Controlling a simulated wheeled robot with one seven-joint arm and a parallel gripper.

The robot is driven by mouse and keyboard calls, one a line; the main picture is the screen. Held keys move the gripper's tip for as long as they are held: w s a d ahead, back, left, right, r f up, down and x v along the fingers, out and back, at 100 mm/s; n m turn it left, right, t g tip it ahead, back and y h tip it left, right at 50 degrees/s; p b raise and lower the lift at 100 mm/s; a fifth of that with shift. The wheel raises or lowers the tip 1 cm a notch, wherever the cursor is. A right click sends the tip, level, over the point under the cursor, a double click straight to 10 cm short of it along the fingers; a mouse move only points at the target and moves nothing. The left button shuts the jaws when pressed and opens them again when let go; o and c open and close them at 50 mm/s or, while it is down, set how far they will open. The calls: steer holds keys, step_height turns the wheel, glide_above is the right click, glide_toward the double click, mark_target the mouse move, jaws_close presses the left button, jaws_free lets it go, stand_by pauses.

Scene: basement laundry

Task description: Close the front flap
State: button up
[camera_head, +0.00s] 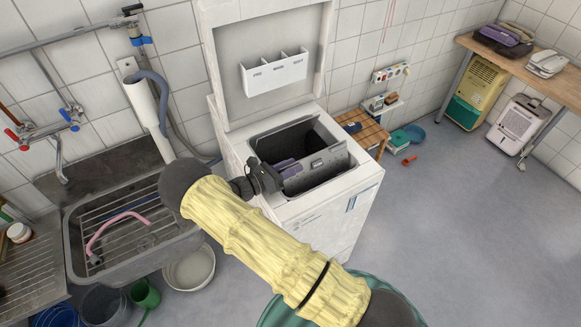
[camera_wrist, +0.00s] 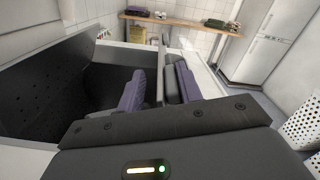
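The top-loading washing machine (camera_head: 364,186) stands with its lid (camera_head: 265,100) raised. In its top opening, the grey front flap (camera_head: 326,161) stands up, tilted, along the front side, with a small latch on it. The dark drum (camera_wrist: 100,88) lies open behind it. My gripper (camera_head: 290,168) reaches in from the left at the flap's left part. In the wrist view, its two purple-padded fingers (camera_wrist: 160,88) are spread, with the thin edge of the flap (camera_wrist: 161,62) between them. Whether either finger touches the flap, I cannot tell.
A sink (camera_head: 140,245) with a wire rack and pink hose is on the left. A wooden slatted stool (camera_head: 362,132) stands right of the machine. A wooden bench (camera_head: 535,68) is at the back right.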

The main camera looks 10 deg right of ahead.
steer(key=shift+a, duration=0.1)
steer(key=b+v, duration=0.3)
steer(key=v, duration=1.4)
steer(key=shift+b, duration=0.35)
